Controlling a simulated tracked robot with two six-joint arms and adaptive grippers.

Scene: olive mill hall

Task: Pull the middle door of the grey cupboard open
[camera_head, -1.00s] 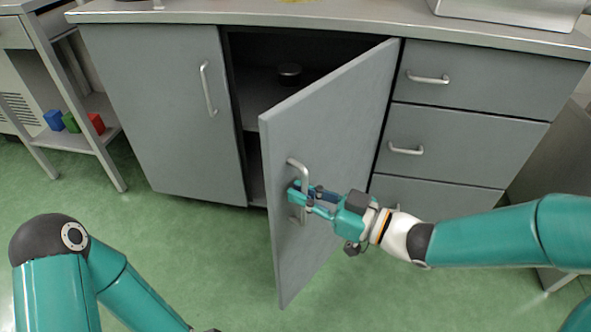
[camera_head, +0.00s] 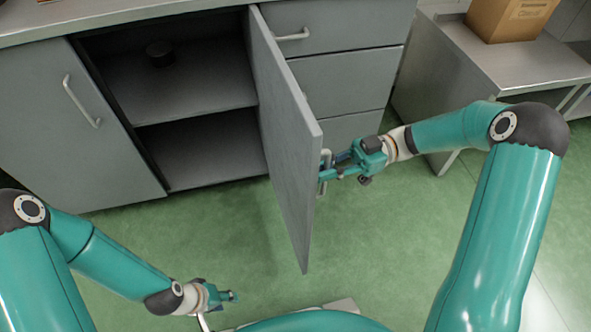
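The middle door (camera_head: 281,130) of the grey cupboard (camera_head: 115,150) stands wide open, swung out toward me and seen nearly edge-on. Its bar handle (camera_head: 326,160) is on the door's right-hand face in the picture. My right gripper (camera_head: 324,175) is at this handle, with its fingers closed around the bar; the door edge partly hides the contact. My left gripper (camera_head: 231,296) is low over the floor, left of the door and away from it. It is small in the view, and its finger gap cannot be made out.
The opened compartment shows a shelf (camera_head: 190,92) with a small dark round object (camera_head: 160,53) above it. The left door (camera_head: 75,125) is closed, and drawers (camera_head: 345,82) are at the right. A metal table (camera_head: 510,60) with a cardboard box (camera_head: 508,17) stands farther right. Green floor is clear in front.

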